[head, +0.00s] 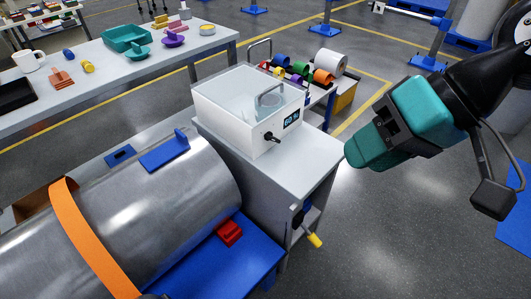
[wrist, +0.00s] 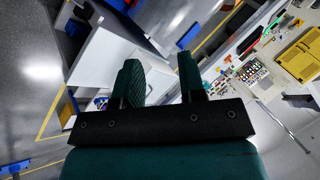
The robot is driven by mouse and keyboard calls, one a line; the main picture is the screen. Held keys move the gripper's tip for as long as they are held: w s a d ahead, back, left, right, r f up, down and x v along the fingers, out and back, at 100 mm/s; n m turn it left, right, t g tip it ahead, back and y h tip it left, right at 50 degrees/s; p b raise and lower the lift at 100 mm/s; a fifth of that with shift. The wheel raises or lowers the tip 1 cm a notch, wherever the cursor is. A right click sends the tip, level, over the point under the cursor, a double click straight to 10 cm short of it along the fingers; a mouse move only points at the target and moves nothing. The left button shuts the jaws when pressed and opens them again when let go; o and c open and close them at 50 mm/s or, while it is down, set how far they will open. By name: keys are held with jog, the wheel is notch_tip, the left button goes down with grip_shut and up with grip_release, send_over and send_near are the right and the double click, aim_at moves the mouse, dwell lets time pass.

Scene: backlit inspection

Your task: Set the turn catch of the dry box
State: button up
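The dry box (head: 230,115) is a white case with a clear lid and a loop handle on top. It stands on a light grey cabinet (head: 312,160). Its turn catch (head: 271,137) is a small black knob with a lever on the front face, left of a dark display (head: 291,119). The catch's exact angle is too small to tell. My gripper (head: 358,152) hangs right of the box, apart from it, over the floor. In the wrist view my gripper (wrist: 160,74) has its two teal fingers apart with nothing between them. I cannot make out the catch in the wrist view.
A large metal cylinder (head: 190,195) with an orange strap (head: 85,235) lies at front left. A yellow-tipped handle (head: 314,240) sticks out of the cabinet's side. A cart with coloured spools (head: 300,68) stands behind the box. The floor right of the cabinet is clear.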

jog(key=w+a+f+m+y+b, duration=0.2)
jog(key=f+b, duration=0.2)
jog(key=f, duration=0.1)
jog(key=w+a+f+m+y+b, duration=0.1)
jog(key=w+f+b, duration=0.2)
jog(key=f, duration=0.2)
jog(key=m+t+y+b, duration=0.4)
jog(key=m+t+b, duration=0.7)
jog(key=m+b, duration=0.75)
send_near(277, 141)
jog(key=w+a+r+p, duration=0.1)
jog(key=p, duration=0.8)
jog(key=shift+a+n, duration=0.2)
jog(key=shift+n, duration=0.05)
jog(key=p+x, duration=0.1)
jog(key=p, duration=0.3)
jog(key=shift+w+a, duration=0.25)
jog(key=shift+w, duration=0.1)
jog(key=a+p, duration=0.1)
jog(key=p, duration=0.3)
jog(key=shift+w, duration=0.35)
jog(key=x, duration=0.4)
jog(key=f+x, duration=0.1)
jog(key=x, duration=0.1)
jog(key=shift+s+p, duration=0.1)
jog(key=shift+p, duration=0.25)
